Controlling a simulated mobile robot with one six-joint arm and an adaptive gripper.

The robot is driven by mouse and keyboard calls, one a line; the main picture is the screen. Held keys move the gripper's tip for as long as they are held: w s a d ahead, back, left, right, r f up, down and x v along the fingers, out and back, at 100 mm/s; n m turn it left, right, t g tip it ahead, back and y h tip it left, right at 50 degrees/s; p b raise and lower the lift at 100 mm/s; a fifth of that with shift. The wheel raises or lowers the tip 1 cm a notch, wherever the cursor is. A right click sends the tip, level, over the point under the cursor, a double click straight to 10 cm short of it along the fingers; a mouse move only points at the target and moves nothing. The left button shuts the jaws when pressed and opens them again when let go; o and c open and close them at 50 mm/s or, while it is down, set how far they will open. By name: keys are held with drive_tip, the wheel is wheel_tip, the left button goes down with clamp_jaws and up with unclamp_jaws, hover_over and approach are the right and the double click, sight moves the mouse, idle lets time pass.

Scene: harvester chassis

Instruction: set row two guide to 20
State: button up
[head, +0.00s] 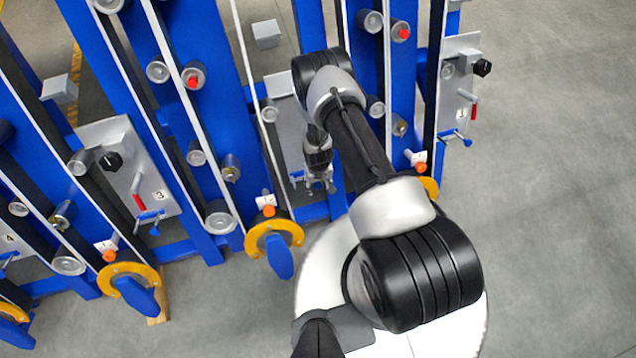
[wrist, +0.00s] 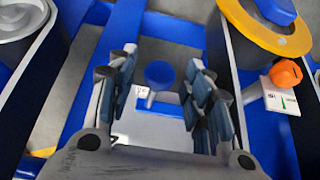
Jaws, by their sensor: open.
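In the wrist view, a blue round knob (wrist: 158,73) above a blue bar shows between my fingers, with a small white marked label (wrist: 142,92) beside it. It looks like the row two guide, but its reading is too small to tell. My gripper (wrist: 162,66) is open, one finger on each side of the knob in this view. Whether it touches the knob cannot be told. In the head view, my gripper (head: 319,185) hangs over row two. The row two grey panel (head: 288,125) is largely hidden behind my arm.
An orange knob (wrist: 285,72) with a white scale plate and a yellow ring (wrist: 262,38) stand right of my fingers. Blue frames with rollers flank the arm. Row three's panel (head: 113,140) is left, row one's panel (head: 458,75) right. Open floor (head: 560,200) lies right.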

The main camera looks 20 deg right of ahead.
wheel_tip(320, 180, up, 12)
idle(0.7)
drive_tip(key=shift+r, duration=0.1)
idle(0.3)
wheel_tip(320, 180, up, 45)
drive_tip(key=t, duration=0.3)
hover_over(318, 184)
drive_tip(key=s, duration=0.3)
drive_tip(key=s+r, duration=0.3)
drive_tip(key=s, duration=0.4)
drive_tip(key=s+d+r+t, duration=0.1)
drive_tip(key=s+r, duration=0.3)
drive_tip(key=s, duration=0.3)
drive_tip(key=shift+t, duration=0.3)
